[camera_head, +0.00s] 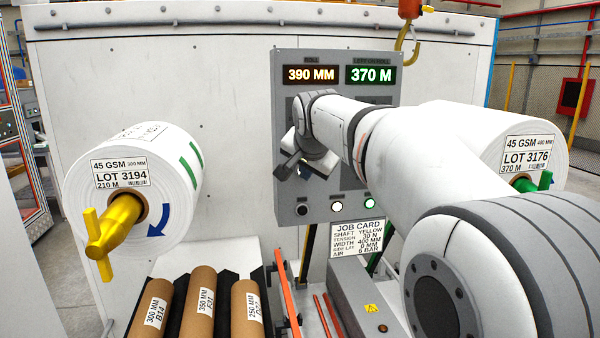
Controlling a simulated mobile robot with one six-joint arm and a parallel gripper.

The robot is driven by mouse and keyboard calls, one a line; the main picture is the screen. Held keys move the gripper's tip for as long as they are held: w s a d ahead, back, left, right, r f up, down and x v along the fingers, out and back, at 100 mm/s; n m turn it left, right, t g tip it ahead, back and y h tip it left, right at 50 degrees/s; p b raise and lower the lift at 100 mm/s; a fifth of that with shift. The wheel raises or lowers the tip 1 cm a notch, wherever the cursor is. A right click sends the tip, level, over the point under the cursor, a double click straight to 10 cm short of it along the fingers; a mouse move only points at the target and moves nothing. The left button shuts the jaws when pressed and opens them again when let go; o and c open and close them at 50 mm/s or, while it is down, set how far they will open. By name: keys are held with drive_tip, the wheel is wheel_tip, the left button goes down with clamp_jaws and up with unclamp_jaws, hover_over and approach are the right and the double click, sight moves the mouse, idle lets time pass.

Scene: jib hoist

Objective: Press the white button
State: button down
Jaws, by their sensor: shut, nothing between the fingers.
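A grey control panel (285,120) stands upright on the pale machine wall. Along its lower edge are a dark round button (302,209), a lit white button (336,206) and another lit round button (368,201) with a slightly green tint. My arm reaches in from the lower right across the panel. My gripper (281,174) is shut and empty, in front of the panel's left side, above and left of the white button. It appears apart from the button; its distance from the panel is hard to judge. My arm hides the middle of the panel.
Two displays (340,75) read 390 MM and 370 M. A white roll (135,175) on a yellow shaft (120,222) is at left, another roll (535,150) at right. Below are cardboard cores (203,300) and a job card (357,237). A yellow hook (407,40) hangs above.

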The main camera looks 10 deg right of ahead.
drive_tip(key=shift+w, duration=0.15)
idle(0.5)
drive_tip(key=shift+w, duration=0.25)
drive_tip(key=shift+s, duration=0.4)
idle(0.4)
drive_tip(key=s+b, duration=0.3)
drive_tip(key=s, duration=0.3)
